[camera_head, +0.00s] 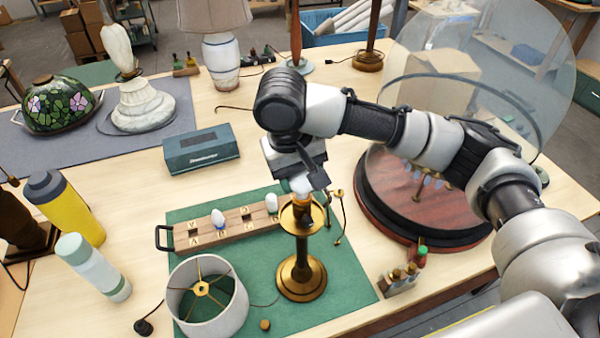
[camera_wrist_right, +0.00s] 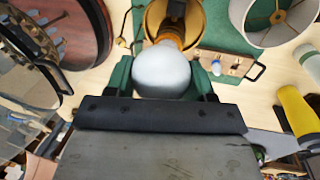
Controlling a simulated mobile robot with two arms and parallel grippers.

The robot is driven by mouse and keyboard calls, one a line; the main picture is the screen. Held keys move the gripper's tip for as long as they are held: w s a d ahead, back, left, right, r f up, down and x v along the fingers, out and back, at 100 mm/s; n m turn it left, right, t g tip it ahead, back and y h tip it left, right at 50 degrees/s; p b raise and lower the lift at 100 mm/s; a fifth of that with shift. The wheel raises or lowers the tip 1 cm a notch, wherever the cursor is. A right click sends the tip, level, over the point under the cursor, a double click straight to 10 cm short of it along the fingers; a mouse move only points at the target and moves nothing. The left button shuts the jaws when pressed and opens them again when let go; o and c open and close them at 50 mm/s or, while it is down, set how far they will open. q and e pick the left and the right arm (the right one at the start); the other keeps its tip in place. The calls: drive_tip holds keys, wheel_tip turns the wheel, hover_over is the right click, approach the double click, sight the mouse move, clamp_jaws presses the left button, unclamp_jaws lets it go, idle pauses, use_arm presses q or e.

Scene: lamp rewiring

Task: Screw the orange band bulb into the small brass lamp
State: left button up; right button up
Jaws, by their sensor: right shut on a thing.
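The small brass lamp (camera_head: 301,272) stands upright on the green mat, with a brass cup at its top. My right gripper (camera_head: 303,180) is over that cup, pointing down, and is shut on a white bulb (camera_head: 300,187). In the right wrist view the bulb (camera_wrist_right: 162,72) sits between the two fingers, in line with the brass cup (camera_wrist_right: 190,22). An orange-brown part shows at the bulb's lower end. The bulb's base is at the lamp's top; I cannot tell how deep it sits. My left gripper is not in view.
A wooden rack (camera_head: 240,228) with white bulbs lies behind left of the lamp. A white shade (camera_head: 207,305) lies at front left. A round dark-rimmed wooden base (camera_head: 400,195) with a glass disc stands right. Small bottles (camera_head: 403,277) stand at front right.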

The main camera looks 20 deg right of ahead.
drive_tip(key=m, duration=0.4)
drive_tip(key=shift+d+g, duration=0.15)
drive_tip(key=shift+g, duration=0.15)
drive_tip(key=o, duration=0.9)
drive_tip(key=shift+o, duration=0.2)
